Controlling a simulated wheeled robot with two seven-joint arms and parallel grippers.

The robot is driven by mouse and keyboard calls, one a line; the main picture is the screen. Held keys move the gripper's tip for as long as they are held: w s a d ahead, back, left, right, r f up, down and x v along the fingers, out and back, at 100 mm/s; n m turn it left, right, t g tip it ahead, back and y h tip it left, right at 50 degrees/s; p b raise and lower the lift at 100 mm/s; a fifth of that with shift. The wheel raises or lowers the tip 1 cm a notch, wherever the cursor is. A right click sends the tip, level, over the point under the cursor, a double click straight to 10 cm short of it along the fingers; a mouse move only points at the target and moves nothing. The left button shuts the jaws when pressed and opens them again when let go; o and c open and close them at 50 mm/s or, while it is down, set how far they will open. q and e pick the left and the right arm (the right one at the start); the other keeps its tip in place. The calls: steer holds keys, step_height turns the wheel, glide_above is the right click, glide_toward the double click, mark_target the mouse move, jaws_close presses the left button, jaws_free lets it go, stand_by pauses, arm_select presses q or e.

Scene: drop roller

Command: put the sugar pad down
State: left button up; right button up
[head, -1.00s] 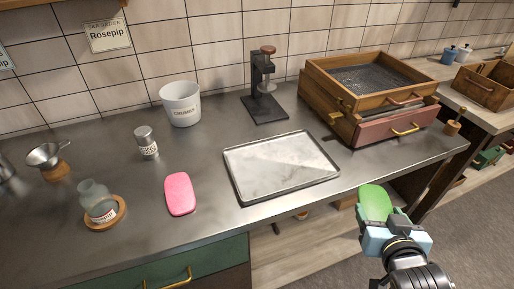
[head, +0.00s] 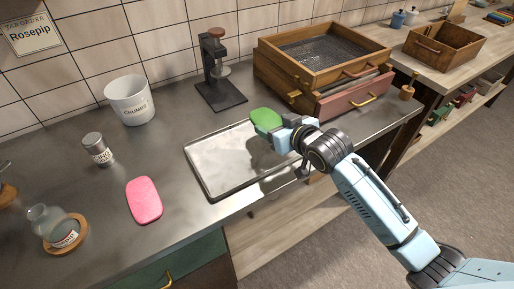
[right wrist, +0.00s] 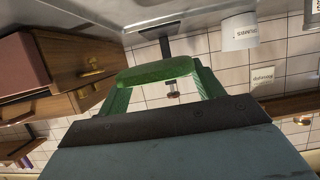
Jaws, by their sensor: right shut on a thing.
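A green pad (head: 265,117) with rounded edges is gripped by my right gripper (head: 277,125), which is above the far part of the metal tray (head: 205,187). In the right wrist view the green pad (right wrist: 155,72) spans between the two green fingers of my right gripper (right wrist: 163,88), which are shut on it. The tray is shallow, lies on the counter and looks empty. The gap between pad and tray is hard to judge. A pink pad (head: 144,200) lies flat on the counter left of the tray. My left gripper is not in view.
A dark press (head: 220,80) stands behind the tray, and a white crumbs bucket (head: 130,102) to its left. Wooden drawers (head: 320,75) stand at the back right. A small shaker (head: 98,149) and a glass jar (head: 55,227) stand at the left.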

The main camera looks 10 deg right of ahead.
mark_target(274, 154)
step_height(274, 154, down, 8)
steer(key=shift+f+b, duration=0.1)
steer(key=shift+b, duration=0.55)
steer(key=o, duration=1.1)
steer(key=shift+f, duration=0.15)
steer(key=shift+s+r, duration=0.1)
steer(key=shift+r, duration=0.1)
steer(key=p+v, duration=0.1)
steer(key=v, duration=1.1)
steer(key=shift+p, duration=0.4)
